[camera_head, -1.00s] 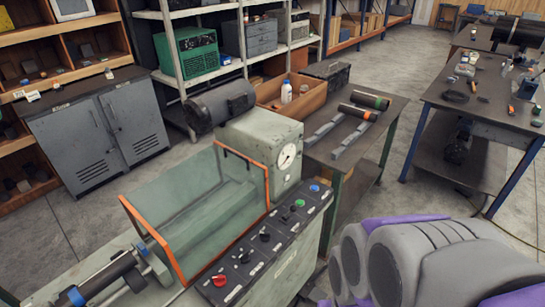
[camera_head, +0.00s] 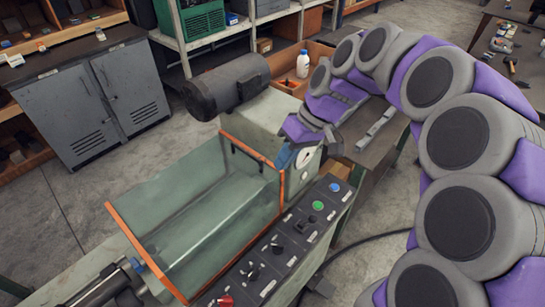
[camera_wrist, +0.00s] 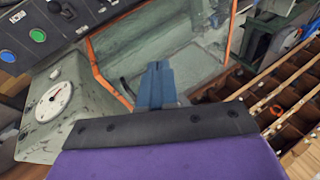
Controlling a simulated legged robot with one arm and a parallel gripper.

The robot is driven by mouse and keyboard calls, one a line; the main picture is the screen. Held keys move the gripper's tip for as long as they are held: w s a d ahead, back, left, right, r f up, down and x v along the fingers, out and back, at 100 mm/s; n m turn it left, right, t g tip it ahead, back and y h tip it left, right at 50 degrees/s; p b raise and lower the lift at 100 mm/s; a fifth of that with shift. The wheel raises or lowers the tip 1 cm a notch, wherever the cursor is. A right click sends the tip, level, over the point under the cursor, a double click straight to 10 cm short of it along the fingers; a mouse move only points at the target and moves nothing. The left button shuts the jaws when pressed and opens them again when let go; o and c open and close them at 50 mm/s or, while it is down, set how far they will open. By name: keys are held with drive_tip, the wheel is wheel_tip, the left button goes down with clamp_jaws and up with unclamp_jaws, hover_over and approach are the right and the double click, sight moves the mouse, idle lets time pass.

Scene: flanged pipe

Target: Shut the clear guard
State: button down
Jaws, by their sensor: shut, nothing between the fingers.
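The clear guard (camera_head: 246,149) is a see-through cover with orange edges on the green machine, left of centre in the head view. Its near right corner shows by the gauge end. I cannot tell from here how far it stands from its shut position. In the wrist view its orange edge (camera_wrist: 98,70) runs just left of the fingers. My gripper (camera_head: 284,158) has blue fingers pressed together with nothing between them. It is close by the guard's right orange edge; contact cannot be told. In the wrist view the fingertips (camera_wrist: 156,68) overlap the clear panel.
The gauge housing (camera_wrist: 56,102) stands close beside my gripper. The control panel (camera_head: 285,248) with knobs and buttons lies along the machine's front. A dark motor (camera_head: 226,84) sits behind the guard. A wooden box with a white bottle (camera_head: 303,64) stands on the bench beyond.

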drive_tip(key=w+d+f+n+t+y, duration=0.1)
drive_tip(key=w+d+f, duration=0.3)
drive_tip(key=w, duration=0.4)
drive_tip(key=w+d+f+t+y, duration=0.1)
drive_tip(key=w+d+f, duration=0.2)
drive_tip(key=w, duration=0.6)
drive_tip(key=b, duration=0.2)
hover_over(271, 169)
drive_tip(key=d, duration=0.1)
drive_tip(key=f, duration=0.8)
drive_tip(key=shift+w+f, duration=0.2)
drive_tip(key=shift+w, duration=0.15)
drive_tip(key=shift+s+a, duration=0.25)
drive_tip(key=shift+a, duration=0.25)
